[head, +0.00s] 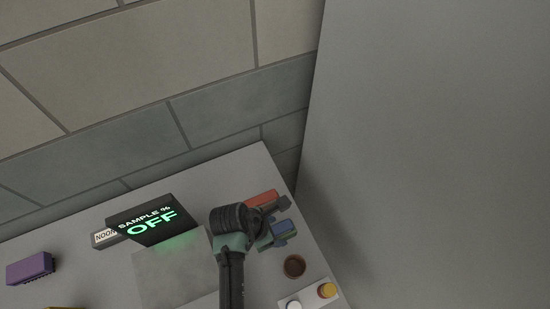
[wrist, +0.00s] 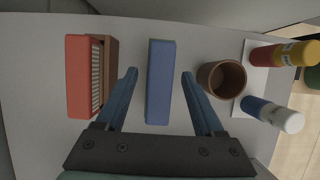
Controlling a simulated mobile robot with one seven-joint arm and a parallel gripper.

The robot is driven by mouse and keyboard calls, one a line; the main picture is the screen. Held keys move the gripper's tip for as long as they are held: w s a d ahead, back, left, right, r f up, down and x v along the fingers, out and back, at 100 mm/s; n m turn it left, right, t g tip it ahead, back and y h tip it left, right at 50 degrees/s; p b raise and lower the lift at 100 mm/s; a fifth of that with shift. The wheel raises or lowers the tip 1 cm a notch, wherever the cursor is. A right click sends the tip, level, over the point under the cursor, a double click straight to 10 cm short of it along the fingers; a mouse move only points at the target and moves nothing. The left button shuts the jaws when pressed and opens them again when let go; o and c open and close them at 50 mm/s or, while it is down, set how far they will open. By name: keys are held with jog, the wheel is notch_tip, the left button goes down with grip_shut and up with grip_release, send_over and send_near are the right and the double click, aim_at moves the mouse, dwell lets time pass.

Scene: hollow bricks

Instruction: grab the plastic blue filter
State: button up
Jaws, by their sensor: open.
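The blue filter (wrist: 160,85) is a plain blue block standing out in the middle of the wrist view. In the head view it shows as a small blue block (head: 284,227) on the table, right of my arm. My gripper (wrist: 160,74) is open, with one finger left and one finger right of the blue filter. Gaps show between the filter and both fingers. I cannot tell how far down the fingers reach beside it.
A red block with a pleated side (wrist: 80,76) stands left of my gripper. A brown round cup (wrist: 221,79) is close to the right finger. A sign (head: 152,224) reads "OFF".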

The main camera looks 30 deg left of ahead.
jog(key=shift+c, duration=0.2)
grip_shut()
dwell(0.3)
